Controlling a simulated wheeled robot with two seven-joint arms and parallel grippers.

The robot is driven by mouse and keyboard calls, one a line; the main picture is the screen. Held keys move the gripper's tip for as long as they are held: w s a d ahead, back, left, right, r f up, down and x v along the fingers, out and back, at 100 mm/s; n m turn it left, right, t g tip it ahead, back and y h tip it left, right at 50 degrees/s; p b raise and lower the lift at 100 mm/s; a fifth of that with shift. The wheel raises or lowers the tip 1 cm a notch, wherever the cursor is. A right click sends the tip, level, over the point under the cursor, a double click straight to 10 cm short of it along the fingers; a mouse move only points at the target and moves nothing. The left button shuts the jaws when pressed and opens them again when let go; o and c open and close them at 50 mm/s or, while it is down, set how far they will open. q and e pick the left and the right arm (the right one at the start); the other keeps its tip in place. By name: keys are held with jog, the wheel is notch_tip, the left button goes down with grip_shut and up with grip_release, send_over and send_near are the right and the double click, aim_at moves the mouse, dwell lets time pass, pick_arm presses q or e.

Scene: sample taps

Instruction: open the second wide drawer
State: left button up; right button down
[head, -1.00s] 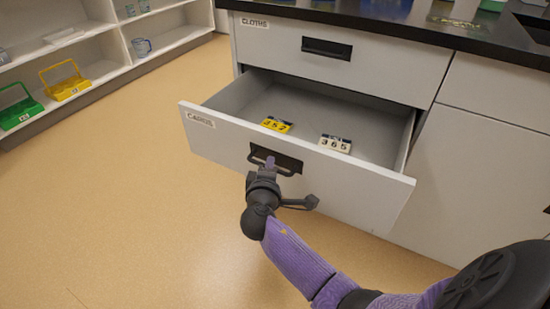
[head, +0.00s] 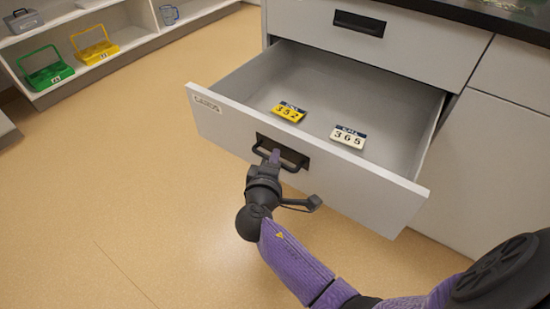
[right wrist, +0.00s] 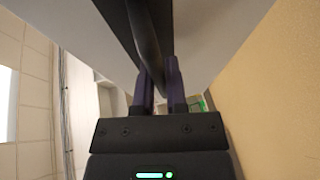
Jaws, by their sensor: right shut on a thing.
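The second wide drawer (head: 215,122), white with a small label at its left, stands pulled well out below the closed top drawer (head: 410,38). Its black bar handle (head: 290,158) sits in a dark recess on the front. My right gripper (head: 274,158) is shut on this handle near its left part. In the right wrist view, the two fingers (right wrist: 159,80) are on either side of the dark handle bar (right wrist: 147,45). Inside the drawer lie a yellow card (head: 289,112) reading 352 and a white card (head: 348,137) reading 365. My left gripper is not in view.
A black counter (head: 480,18) runs above the drawers, with a white cabinet front (head: 490,160) to the right. At upper left, white shelves hold a green carrier (head: 48,74) and a yellow carrier (head: 97,50). The tan floor before the drawer is clear.

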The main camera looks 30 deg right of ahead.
jog(key=c, duration=0.7)
grip_release()
jog(key=shift+o, duration=0.2)
jog(key=shift+s+a+r, duration=0.1)
jog(key=shift+s+a, duration=0.05)
pick_arm(q)
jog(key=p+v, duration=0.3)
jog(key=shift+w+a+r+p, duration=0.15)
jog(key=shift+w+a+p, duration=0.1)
jog(key=shift+p, duration=0.1)
pick_arm(e)
jog(key=v, duration=0.9)
jog(key=shift+s, duration=0.2)
jog(key=shift+a, duration=0.1)
jog(key=shift+a, duration=0.1)
